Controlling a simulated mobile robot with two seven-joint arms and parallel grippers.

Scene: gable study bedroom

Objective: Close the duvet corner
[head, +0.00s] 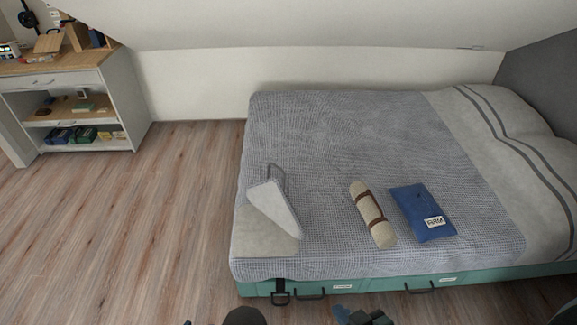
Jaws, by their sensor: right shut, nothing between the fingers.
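The duvet corner (274,208) is a pale flap with a grey edge at the bed's near left. It is raised and tilted back, with a thin grey loop (270,172) at its far end. A plain pale patch (258,243) lies uncovered beside and below it. My right gripper (358,315) shows in part at the bottom edge, in front of the bed's near side. It is shut and empty, apart from the duvet. My left gripper is not clearly seen.
A beige roll with brown straps (372,214) and a blue labelled pouch (422,213) lie on the grey duvet (340,125). The green bed base (380,286) has black handles. A white shelf unit (120,110) stands far left. Wooden floor (140,220) left of the bed is clear.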

